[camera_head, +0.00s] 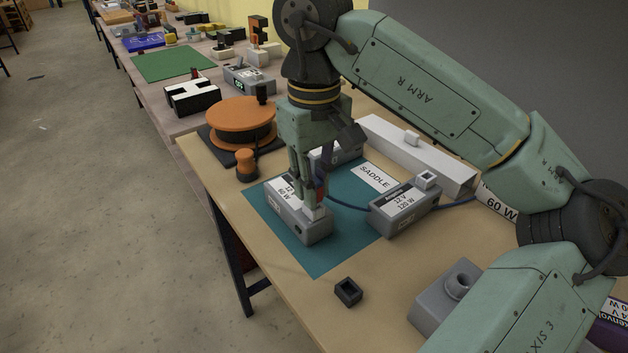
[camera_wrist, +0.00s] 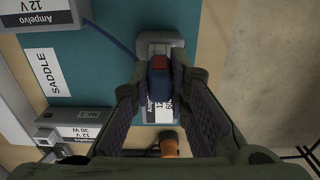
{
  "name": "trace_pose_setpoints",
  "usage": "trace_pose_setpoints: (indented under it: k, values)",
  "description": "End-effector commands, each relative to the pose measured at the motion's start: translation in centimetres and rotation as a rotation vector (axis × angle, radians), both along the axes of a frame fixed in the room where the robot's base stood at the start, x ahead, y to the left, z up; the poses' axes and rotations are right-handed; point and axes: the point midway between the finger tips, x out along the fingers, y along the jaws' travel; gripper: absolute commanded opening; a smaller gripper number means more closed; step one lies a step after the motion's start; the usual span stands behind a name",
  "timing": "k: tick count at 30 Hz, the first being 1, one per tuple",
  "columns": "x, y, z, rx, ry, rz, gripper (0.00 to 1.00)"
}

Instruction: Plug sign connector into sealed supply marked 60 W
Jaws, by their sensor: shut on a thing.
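My gripper (camera_head: 316,196) is shut on the sign connector (camera_wrist: 159,76), a dark blue block with a red part. The connector also shows between the fingers in the head view (camera_head: 320,186). A blue cable (camera_wrist: 112,40) runs from near it. The grey supply marked 60 W (camera_head: 301,223) stands on the teal mat directly under my gripper. In the wrist view its grey end (camera_wrist: 165,41) shows beyond the connector. The connector is over or at the raised socket on that end. I cannot tell whether it is seated, as the fingers hide the contact.
The 120 W supply (camera_head: 404,208) stands right of my gripper. Another grey supply (camera_wrist: 70,134) stands behind it. A long white box (camera_head: 418,158), an orange reel (camera_head: 240,120), a small black cap (camera_head: 348,291) and a grey block (camera_head: 445,297) surround the mat (camera_head: 320,258).

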Motion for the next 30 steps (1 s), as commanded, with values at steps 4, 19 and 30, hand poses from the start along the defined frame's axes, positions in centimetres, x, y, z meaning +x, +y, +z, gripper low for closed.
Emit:
trace_pose_setpoints:
  k: [4,19,30]
  values:
    - [0.0,0.0,-0.5,0.001,0.001,0.0,0.0]
    - [0.0,-0.1,-2.1,0.005,0.005,-0.002,0.0]
    - [0.0,-0.1,-2.3,0.004,0.006,-0.003,0.0]
